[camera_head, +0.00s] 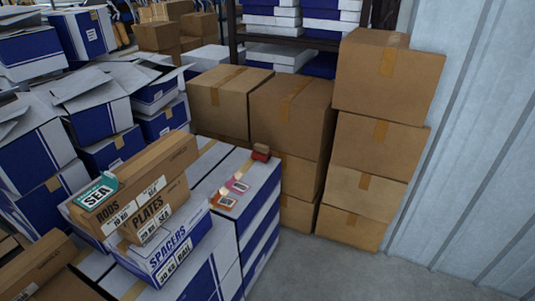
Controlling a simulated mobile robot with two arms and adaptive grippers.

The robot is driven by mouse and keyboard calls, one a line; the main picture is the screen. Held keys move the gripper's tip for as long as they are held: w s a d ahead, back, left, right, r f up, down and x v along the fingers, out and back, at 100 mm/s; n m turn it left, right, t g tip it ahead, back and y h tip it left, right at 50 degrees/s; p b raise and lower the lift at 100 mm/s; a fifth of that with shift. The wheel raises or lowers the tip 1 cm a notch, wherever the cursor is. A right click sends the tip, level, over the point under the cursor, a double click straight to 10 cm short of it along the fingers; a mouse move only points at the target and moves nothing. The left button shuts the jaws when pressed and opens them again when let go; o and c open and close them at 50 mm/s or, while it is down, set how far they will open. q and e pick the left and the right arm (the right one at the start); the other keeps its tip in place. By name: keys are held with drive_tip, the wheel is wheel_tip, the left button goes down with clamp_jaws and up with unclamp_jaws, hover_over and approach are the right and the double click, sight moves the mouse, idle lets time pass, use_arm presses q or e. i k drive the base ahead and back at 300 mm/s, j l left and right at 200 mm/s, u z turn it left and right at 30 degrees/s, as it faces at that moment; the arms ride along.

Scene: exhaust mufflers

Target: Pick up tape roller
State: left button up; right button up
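A small red object with a brown top (261,153), which looks like the tape roller, sits near the far right corner of the top of a blue and white box stack (262,186). It is small in the view, so its details are hard to make out. Neither of my grippers is in view.
Pink (237,186) and orange (222,201) labels lie on the same stack. Boxes marked SPACERS (175,250), PLATES (153,213) and RODS (132,190) are piled at its left. Brown cartons (383,145) stand behind and right. Grey floor (320,270) is clear at front right.

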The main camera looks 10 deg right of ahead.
sight(262, 152)
drive_tip(key=z, duration=0.3)
drive_tip(key=i+l+u, duration=0.1)
drive_tip(key=u, duration=0.7)
drive_tip(key=i+l+u, duration=0.15)
drive_tip(key=l+u, duration=0.25)
drive_tip(key=l, duration=0.25)
drive_tip(key=i+l+u, duration=0.1)
drive_tip(key=l+u, duration=0.25)
drive_tip(key=l, duration=0.35)
drive_tip(key=l+u, duration=0.4)
drive_tip(key=l, duration=0.3)
